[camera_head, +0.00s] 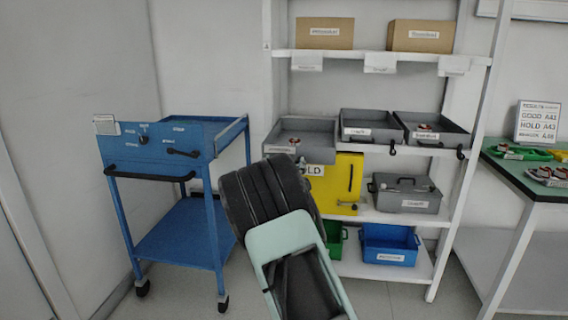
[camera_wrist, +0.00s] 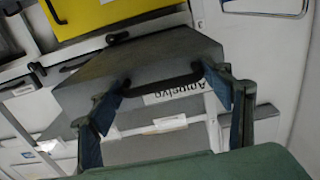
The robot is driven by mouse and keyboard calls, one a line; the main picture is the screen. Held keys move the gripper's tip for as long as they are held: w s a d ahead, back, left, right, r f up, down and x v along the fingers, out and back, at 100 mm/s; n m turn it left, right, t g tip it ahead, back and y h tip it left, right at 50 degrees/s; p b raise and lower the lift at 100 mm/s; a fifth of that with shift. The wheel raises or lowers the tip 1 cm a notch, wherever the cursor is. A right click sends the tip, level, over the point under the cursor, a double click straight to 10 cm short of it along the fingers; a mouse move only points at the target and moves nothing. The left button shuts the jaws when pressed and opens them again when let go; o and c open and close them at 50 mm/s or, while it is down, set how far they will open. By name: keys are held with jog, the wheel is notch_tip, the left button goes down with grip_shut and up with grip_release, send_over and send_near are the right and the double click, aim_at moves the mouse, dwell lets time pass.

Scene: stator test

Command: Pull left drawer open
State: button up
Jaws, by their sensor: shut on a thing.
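The left drawer (camera_head: 303,138) is a grey open-topped tray on the rack's middle shelf in the head view. It stands out further forward than the two drawers beside it. In the wrist view a grey drawer (camera_wrist: 135,65) shows with a white label and a dark handle (camera_wrist: 168,89). My gripper (camera_wrist: 166,80) has its two blue-padded fingers at the ends of this handle, shut on it. In the head view my arm hides the gripper and the left drawer's handle.
A middle drawer (camera_head: 369,116) and a right drawer (camera_head: 425,119) share the shelf. Below are a yellow cabinet (camera_head: 333,190), a grey toolbox (camera_head: 403,203) and a blue bin (camera_head: 389,255). A blue cart (camera_head: 180,235) stands left, a green-topped table (camera_head: 535,170) right.

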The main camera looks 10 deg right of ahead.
jog(key=shift+d, duration=0.15)
jog(key=o, duration=1.4)
jog(key=v, duration=1.2)
